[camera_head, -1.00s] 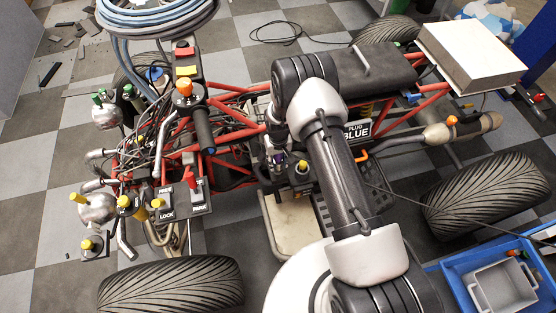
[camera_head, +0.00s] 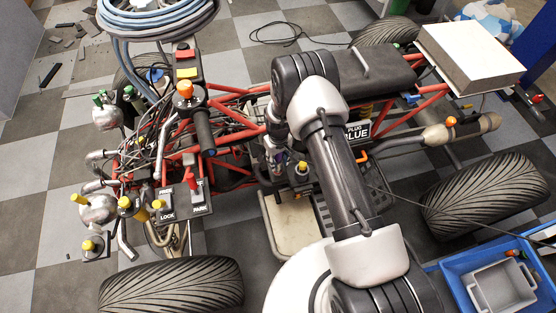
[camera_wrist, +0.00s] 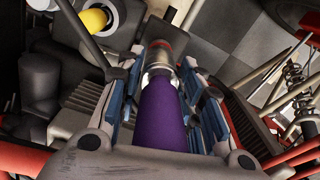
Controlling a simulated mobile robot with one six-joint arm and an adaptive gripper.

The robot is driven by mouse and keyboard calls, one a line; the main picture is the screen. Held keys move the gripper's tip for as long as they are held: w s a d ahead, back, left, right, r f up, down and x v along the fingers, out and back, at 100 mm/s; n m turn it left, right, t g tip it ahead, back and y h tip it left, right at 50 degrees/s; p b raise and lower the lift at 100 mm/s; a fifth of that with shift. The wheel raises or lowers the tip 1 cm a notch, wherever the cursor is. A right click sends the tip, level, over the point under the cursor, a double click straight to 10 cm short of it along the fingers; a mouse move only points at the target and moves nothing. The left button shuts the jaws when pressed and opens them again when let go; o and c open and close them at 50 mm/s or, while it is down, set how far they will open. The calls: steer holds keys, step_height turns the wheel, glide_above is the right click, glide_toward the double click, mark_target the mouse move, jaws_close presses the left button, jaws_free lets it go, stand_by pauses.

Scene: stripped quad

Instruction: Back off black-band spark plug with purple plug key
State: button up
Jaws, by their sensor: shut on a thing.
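The purple plug key (camera_wrist: 162,115) lies between the two blue-padded fingers of my gripper (camera_wrist: 161,72) in the wrist view. My gripper is shut on its purple body, and a metal end with a reddish collar points away from me. In the head view my gripper (camera_head: 274,156) is beside the red quad frame, partly hidden by my arm. I cannot pick out the black-band spark plug in either view. I cannot tell whether the key's far end touches anything.
Red frame tubes (camera_head: 235,98) and a dark finned block (camera_wrist: 248,120) lie close around my gripper. A yellow cap (camera_head: 302,165) stands just right of it. A blue crate (camera_head: 455,285) stands at lower right.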

steer(key=m, duration=0.4)
steer(key=shift+r+b, duration=0.1)
steer(key=shift+b, duration=0.3)
steer(key=m, duration=0.5)
steer(key=shift+f, duration=0.3)
stand_by(0.6)
steer(key=shift+f, duration=0.45)
steer(key=shift+n, duration=1.1)
